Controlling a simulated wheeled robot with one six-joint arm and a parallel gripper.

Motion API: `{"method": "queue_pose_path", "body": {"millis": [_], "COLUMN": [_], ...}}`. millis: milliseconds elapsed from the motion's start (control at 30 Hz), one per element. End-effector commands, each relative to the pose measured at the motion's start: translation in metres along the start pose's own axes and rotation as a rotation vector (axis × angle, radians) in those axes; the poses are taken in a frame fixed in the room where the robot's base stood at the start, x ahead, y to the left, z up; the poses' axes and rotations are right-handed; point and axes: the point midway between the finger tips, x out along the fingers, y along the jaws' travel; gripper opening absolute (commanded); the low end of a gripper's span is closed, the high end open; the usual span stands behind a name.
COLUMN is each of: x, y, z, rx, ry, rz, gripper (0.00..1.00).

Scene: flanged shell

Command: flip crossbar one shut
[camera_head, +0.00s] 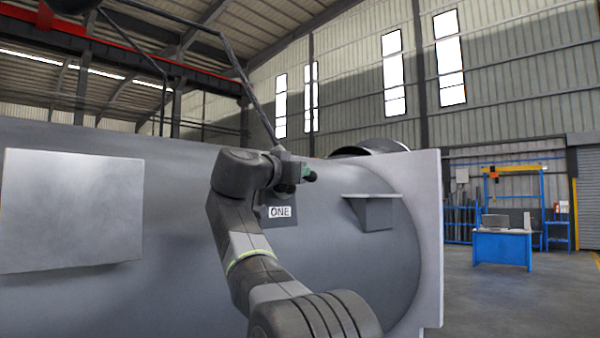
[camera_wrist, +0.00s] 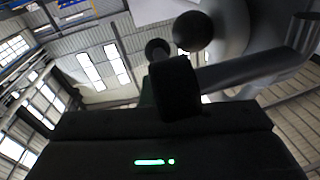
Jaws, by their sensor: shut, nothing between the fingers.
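The large grey shell (camera_head: 180,270) fills the left and middle of the head view. A small plate marked ONE (camera_head: 280,212) is on its side. A thin dark bar (camera_head: 250,95), which looks like crossbar one, rises from behind my gripper and bends away to the upper left. My gripper (camera_head: 308,176) is just above the ONE plate, shut and empty. Its contact with the bar's foot cannot be told. In the wrist view, a grey bar (camera_wrist: 250,70) runs to the right beyond the dark gripper, and a dark ball (camera_wrist: 192,31) shows above.
A flat grey plate (camera_head: 70,210) stands off the shell at the left. A small bracket (camera_head: 375,210) juts out at the right, near the pale square flange (camera_head: 431,240). A blue workbench (camera_head: 502,246) stands far back on open floor.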

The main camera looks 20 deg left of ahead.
Motion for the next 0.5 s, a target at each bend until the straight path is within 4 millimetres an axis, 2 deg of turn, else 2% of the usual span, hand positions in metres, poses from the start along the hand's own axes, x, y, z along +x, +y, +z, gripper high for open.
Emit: {"method": "queue_pose_path", "body": {"millis": [167,500], "x": [-0.015,-0.086], "y": [-0.001,0.0], "z": [0.002,0.003], "rx": [0.0,0.001], "ry": [0.0,-0.001], "rz": [-0.003,-0.004], "gripper": [0.0,0.0]}}
